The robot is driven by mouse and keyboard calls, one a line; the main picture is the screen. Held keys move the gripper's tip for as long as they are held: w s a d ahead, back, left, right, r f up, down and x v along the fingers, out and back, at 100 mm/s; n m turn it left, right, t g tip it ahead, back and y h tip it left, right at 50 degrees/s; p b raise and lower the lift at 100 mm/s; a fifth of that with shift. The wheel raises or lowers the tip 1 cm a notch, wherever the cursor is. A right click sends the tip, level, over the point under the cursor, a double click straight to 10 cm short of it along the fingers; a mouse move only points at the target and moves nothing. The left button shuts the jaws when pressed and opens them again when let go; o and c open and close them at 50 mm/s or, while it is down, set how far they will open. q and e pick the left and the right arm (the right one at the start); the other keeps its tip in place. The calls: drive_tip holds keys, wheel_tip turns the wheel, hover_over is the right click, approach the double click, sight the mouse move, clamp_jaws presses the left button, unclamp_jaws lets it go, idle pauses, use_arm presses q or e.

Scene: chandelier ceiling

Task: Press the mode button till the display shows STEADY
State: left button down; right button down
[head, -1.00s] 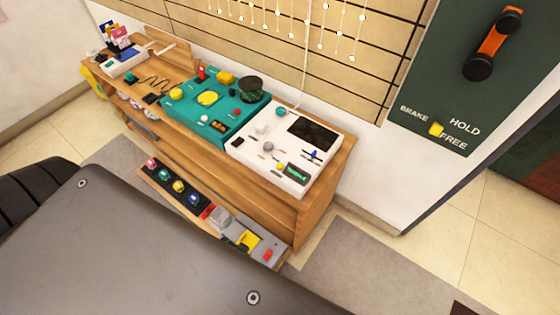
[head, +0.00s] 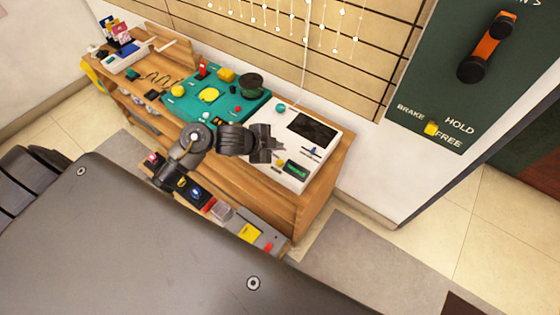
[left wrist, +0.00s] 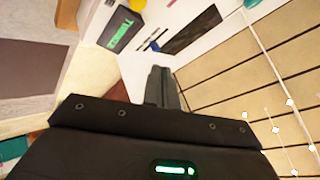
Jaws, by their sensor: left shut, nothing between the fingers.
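A white control panel (head: 322,160) sits at the right end of the wooden bench. It carries a small green-lit display (head: 296,169), which also shows in the left wrist view (left wrist: 119,31); its text is too small to read surely. My left gripper (head: 279,150) is over the left part of this panel, shut and empty. In the left wrist view its closed fingers (left wrist: 163,85) point toward the panel. The gripper hides some of the panel's controls, and I cannot tell which one is the mode button. My right gripper is not in view.
The panel also has a dark screen (head: 314,130) and a blue-handled slider (head: 312,152). A teal panel (head: 225,112) with a yellow disc stands to its left. A lower shelf holds several colored buttons and a grey unit (head: 249,233). A green wall board (head: 440,80) hangs at right.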

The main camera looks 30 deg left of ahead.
sight(277, 163)
use_arm(q)
drive_tip(key=shift+w+a+r+m+h, duration=0.4)
drive_tip(key=shift+w+r+m, duration=0.1)
drive_tip(key=shift+w+m, duration=0.1)
drive_tip(key=shift+f, duration=0.1)
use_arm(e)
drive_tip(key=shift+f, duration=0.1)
